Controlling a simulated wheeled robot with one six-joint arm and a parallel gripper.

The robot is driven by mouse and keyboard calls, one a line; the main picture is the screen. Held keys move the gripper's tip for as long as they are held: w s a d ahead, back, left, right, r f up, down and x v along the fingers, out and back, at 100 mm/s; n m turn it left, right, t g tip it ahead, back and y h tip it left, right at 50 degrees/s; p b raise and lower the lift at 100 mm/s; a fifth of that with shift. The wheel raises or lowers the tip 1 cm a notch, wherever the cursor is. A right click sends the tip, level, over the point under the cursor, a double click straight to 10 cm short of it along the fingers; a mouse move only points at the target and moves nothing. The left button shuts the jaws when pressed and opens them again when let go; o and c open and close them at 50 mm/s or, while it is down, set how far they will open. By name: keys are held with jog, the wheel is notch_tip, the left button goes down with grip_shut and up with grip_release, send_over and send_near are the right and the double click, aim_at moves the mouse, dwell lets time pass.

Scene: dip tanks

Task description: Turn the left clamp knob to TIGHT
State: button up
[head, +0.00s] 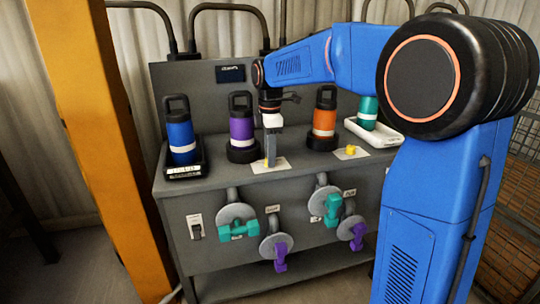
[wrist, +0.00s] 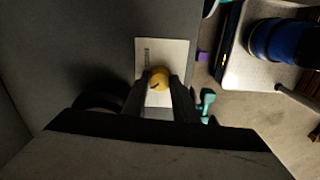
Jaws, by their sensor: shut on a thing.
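The left clamp knob is small and yellow, on a white label plate (head: 285,163) on the bench top. My gripper (head: 269,150) points straight down over it in the head view and largely hides it. In the wrist view the yellow knob (wrist: 160,77) sits between the two fingertips of my gripper (wrist: 162,88), which is shut on it. A dark mark shows on the knob, but the label's print is too small to read, so I cannot tell its setting. The right clamp knob (head: 350,150), also yellow, stands free on its own plate.
A purple bottle (head: 242,127) and an orange bottle (head: 324,121) stand in dark holders on either side of my gripper. A blue bottle (head: 181,136) is at left, a teal one (head: 367,112) at right in a white tray. Teal and purple valve handles stick out in front.

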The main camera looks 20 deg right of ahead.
jog(key=m, duration=0.8)
jog(key=shift+m, duration=0.3)
jog(key=m, duration=0.4)
jog(key=shift+m, duration=2.1)
jog(key=o, duration=1.1)
jog(key=shift+c, duration=0.2)
jog(key=shift+r, duration=0.1)
